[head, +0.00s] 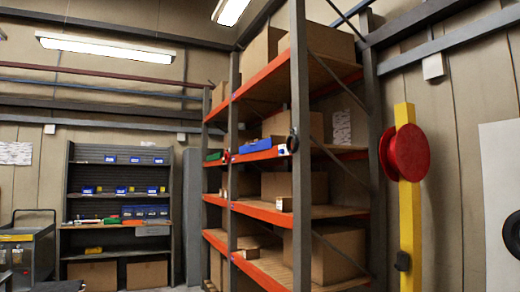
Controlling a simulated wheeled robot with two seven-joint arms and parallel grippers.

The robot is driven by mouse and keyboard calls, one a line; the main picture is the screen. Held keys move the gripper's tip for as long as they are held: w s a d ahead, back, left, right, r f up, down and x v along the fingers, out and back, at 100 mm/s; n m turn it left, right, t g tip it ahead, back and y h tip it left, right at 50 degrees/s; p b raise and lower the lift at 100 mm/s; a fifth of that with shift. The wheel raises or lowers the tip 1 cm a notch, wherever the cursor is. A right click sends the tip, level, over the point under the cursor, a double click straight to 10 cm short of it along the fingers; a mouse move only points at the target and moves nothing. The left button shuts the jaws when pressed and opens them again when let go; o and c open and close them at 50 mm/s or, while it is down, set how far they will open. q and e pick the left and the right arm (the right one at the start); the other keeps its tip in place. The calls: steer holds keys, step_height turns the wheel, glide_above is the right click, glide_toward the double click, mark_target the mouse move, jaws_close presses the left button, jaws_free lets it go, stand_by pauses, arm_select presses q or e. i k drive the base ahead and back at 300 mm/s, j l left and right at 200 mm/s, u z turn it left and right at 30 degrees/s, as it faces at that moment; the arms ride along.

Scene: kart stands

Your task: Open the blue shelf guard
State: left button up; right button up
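A tall rack with dark posts and orange beams (268,213) stands right of the middle in the head view. A small blue bar (256,146), which looks like the blue shelf guard, lies along the front of its middle shelf. Just right of it are a small white and blue piece (283,150) and a black round part (293,143) at the front post. A green piece (214,157) is on the rack's farther bay. I cannot tell how the blue guard is fastened. Neither of my grippers is in view.
Cardboard boxes (328,255) fill the rack shelves. A yellow post (409,230) with a red reel (407,153) stands at the right. A grey shelf unit (68,180) with blue bins and a cart (42,250) stand at the left.

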mark_target(265, 144)
steer(key=i+l+z, duration=0.25)
steer(key=i, duration=0.2)
steer(key=i+l+z, duration=0.25)
steer(key=i, duration=0.2)
steer(key=i+l+u, duration=0.1)
steer(key=i, duration=0.3)
steer(key=i+l+u, duration=0.1)
steer(key=i, duration=0.25)
steer(key=i+j+u, duration=0.1)
steer(key=i+u, duration=0.35)
steer(key=i, duration=0.15)
steer(key=i+l+u, duration=0.1)
steer(key=i+u, duration=0.35)
steer(key=i, duration=0.15)
steer(key=i+u, duration=0.15)
steer(key=i, duration=0.3)
steer(key=i+l+u, duration=0.2)
steer(key=i, duration=0.2)
steer(key=i+l+u, duration=0.15)
steer(key=i, duration=0.3)
steer(key=i+l+u, duration=0.15)
steer(key=i, duration=0.25)
steer(key=l, duration=0.1)
